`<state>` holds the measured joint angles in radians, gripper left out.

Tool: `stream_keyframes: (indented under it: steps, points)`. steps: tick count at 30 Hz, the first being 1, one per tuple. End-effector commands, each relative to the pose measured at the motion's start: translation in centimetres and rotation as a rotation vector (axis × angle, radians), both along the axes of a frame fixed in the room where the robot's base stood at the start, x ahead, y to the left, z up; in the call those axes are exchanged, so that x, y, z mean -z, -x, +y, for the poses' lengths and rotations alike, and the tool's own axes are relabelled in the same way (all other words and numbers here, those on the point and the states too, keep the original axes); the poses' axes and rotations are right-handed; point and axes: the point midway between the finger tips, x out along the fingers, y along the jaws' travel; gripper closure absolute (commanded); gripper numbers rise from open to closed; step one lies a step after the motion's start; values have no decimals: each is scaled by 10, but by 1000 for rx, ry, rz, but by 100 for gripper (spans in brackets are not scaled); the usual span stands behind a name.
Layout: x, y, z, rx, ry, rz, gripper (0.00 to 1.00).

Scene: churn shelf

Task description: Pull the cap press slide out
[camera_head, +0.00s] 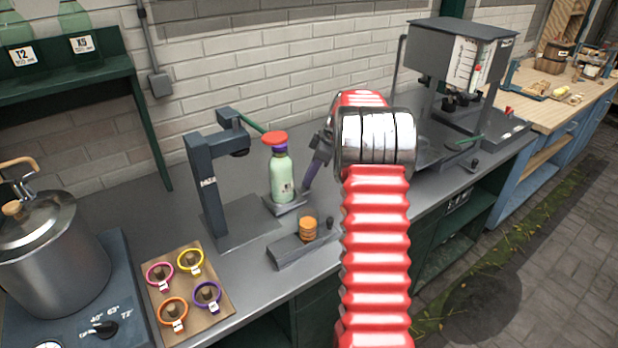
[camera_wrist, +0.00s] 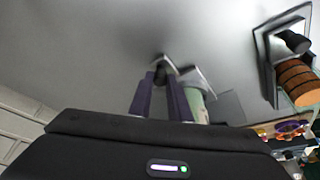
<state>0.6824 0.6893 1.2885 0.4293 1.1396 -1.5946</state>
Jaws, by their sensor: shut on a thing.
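The cap press (camera_head: 204,185) is a dark grey frame with an overhanging head, standing on the grey counter. Its slide (camera_head: 286,208) is a small grey plate to the right of the head, clear of it. A pale green bottle (camera_head: 284,178) with a purple ring and red cap stands upright on the slide. My gripper (camera_head: 308,184) is at the slide's right side. In the wrist view its purple fingers (camera_wrist: 161,85) are shut on a small dark knob (camera_wrist: 161,66), seemingly the slide's handle. The bottle (camera_wrist: 196,104) shows just beside the fingers there.
A grey holder (camera_head: 288,256) with stacked orange caps (camera_head: 308,229) stands in front of the slide. A board (camera_head: 190,290) with several coloured rings and a steel pot (camera_head: 50,250) are at left. Another machine (camera_head: 462,60) stands at back right. The counter behind the bottle is bare.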

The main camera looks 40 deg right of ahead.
Motion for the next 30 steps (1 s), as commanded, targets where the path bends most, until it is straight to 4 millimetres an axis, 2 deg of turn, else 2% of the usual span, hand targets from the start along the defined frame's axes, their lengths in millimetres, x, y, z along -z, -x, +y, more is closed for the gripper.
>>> stream_keyframes:
  steps: [8, 9, 16, 25, 30]
  points:
    - [-3, -5, 1, -1, 4, -11, 100]
    - [-3, -5, 1, -1, 4, -11, 82]
    - [-2, -3, 2, -2, 2, -6, 66]
    - [-2, -2, 1, -3, 2, -3, 65]
    - [-13, 1, -2, -2, 3, -4, 65]
